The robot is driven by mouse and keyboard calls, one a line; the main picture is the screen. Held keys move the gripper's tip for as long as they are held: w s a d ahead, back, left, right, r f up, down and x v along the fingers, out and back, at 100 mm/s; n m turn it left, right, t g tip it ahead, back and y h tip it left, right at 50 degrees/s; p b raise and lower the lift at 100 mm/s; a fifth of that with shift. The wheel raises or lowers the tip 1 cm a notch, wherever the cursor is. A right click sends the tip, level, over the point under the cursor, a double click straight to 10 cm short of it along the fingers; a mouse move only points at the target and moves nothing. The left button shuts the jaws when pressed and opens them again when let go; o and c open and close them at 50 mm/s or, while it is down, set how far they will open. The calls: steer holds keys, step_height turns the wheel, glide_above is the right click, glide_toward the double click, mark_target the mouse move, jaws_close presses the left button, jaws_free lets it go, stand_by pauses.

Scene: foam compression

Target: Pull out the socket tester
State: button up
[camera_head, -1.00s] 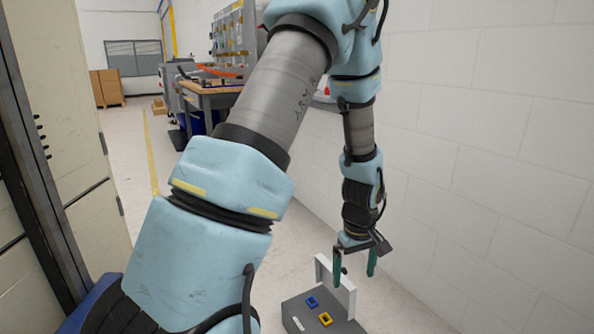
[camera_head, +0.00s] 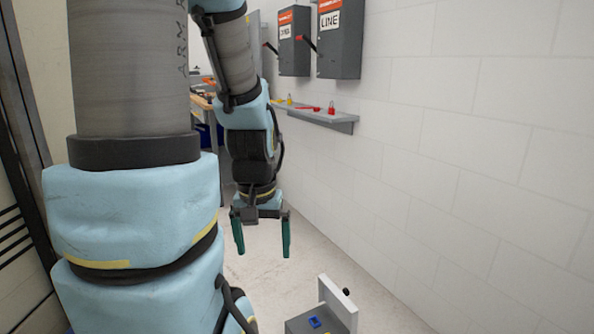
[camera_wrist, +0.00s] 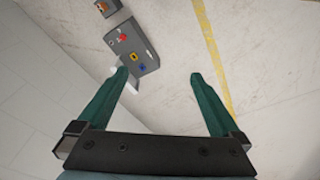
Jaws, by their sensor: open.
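My gripper (camera_head: 262,251) is open and empty, with its two green fingers pointing down. It hangs left of and above a grey box (camera_head: 297,326) with an upright white panel (camera_head: 337,303). A blue square piece (camera_head: 314,322) sits on the box top, and a dark knob shows on the panel. In the wrist view, my gripper (camera_wrist: 159,75) is open, with the grey box (camera_wrist: 146,58) beyond the left finger. Blue (camera_wrist: 142,68), yellow (camera_wrist: 134,56) and red (camera_wrist: 121,37) pieces show on it. I cannot tell which piece is the socket tester.
A white block wall (camera_head: 470,170) runs along the right. It carries a shelf (camera_head: 335,120) with small red and yellow items and two grey switch boxes (camera_head: 340,45) with levers. Another small box (camera_wrist: 107,8) lies beyond the grey box. The floor left of the box is clear.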

step_height(320, 180, up, 10)
steer(key=p, duration=0.8)
steer(key=shift+f, duration=0.1)
steer(key=shift+c, duration=0.7)
steer(key=w+d+f+n+b, duration=0.1)
steer(key=d+f+n+b, duration=0.1)
steer(key=f, duration=0.3)
steer(key=w+d+f+n+g+b, duration=0.1)
steer(key=d+f+n+b, duration=0.1)
steer(key=d+f+b, duration=0.2)
steer(key=d+f+n+h+b, duration=0.1)
steer(key=d+f+n+b, duration=0.1)
steer(key=f, duration=0.4)
steer(key=shift+w+d+f+n+g+b, duration=0.35)
steer(key=shift+d+b, duration=0.25)
steer(key=shift+b, duration=0.4)
steer(key=shift+c, duration=0.5)
steer(key=s+d+f+n+b, duration=0.1)
steer(key=d+f+n+b, duration=0.5)
steer(key=f, duration=1)
steer(key=s+d+f+n+b, duration=0.1)
steer(key=d+f+n+b, duration=0.5)
steer(key=f, duration=1.1)
steer(key=s+d+f+n+y+b, duration=0.1)
steer(key=d+f+n+b, duration=0.5)
steer(key=d+f+b, duration=0.4)
step_height(320, 180, down, 6)
steer(key=shift+s+d+f+b, duration=0.1)
steer(key=shift+d+f+b, duration=0.1)
steer(key=shift+b, duration=1.2)
